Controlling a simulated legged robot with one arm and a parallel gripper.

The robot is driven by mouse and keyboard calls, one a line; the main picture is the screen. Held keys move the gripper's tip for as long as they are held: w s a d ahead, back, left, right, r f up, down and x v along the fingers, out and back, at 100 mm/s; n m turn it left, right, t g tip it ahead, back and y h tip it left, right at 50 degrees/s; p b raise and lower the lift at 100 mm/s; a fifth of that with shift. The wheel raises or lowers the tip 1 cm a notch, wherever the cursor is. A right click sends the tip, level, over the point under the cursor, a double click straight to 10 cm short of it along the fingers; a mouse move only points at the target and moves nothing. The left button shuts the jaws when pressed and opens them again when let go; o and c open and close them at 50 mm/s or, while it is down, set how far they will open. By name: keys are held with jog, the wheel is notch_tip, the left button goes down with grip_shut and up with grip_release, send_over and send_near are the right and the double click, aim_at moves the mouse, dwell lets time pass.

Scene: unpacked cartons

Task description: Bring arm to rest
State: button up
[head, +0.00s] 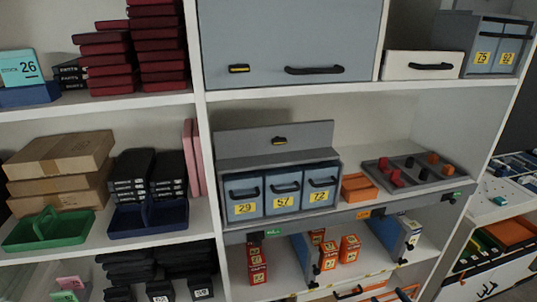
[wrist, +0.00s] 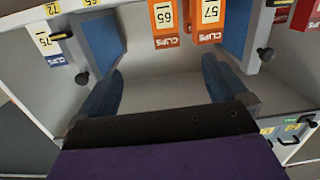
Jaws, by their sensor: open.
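My gripper (wrist: 160,92) shows in the wrist view as two dark blue fingers spread wide apart, with a black bar and a purple body behind them. Nothing is between the fingers. The wrist picture is upside down, and the gripper faces an open shelf compartment with a pale floor. Orange clips boxes marked 65 (wrist: 165,20) and 57 (wrist: 207,18) stand in that compartment, apart from the fingers. I do not see my arm or gripper in the head view.
Blue-sided panels with black knobs flank the clips boxes (head: 349,248). Cartons (head: 62,160) and a green caddy (head: 48,230) fill the left shelves.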

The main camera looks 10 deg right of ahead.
jog(key=w+r+g+h, duration=0.3)
jog(key=w+r+g, duration=0.2)
jog(key=w+r, duration=0.5)
jog(key=s+a+r+g+h, duration=0.1)
jog(key=s+a+r+g, duration=0.2)
jog(key=r, duration=0.4)
jog(key=s+a+r+g+h, duration=0.1)
jog(key=a+r+g, duration=0.1)
jog(key=a+r, duration=0.5)
jog(key=s+a+r+m+g, duration=0.1)
jog(key=s+a+r+g, duration=0.1)
jog(key=s+a+r, duration=0.5)
jog(key=s+a+r+m+g, duration=0.1)
jog(key=s+a+r+g, duration=0.2)
jog(key=s+a, duration=0.65)
jog(key=s+a+r+g+y, duration=0.1)
jog(key=s+a+g, duration=0.1)
jog(key=s+a, duration=0.4)
jog(key=s+a+r+g+y, duration=0.1)
jog(key=s+a, duration=0.5)
jog(key=s, duration=1)
jog(key=shift+r+g+y, duration=0.4)
jog(key=shift+r+y, duration=0.2)
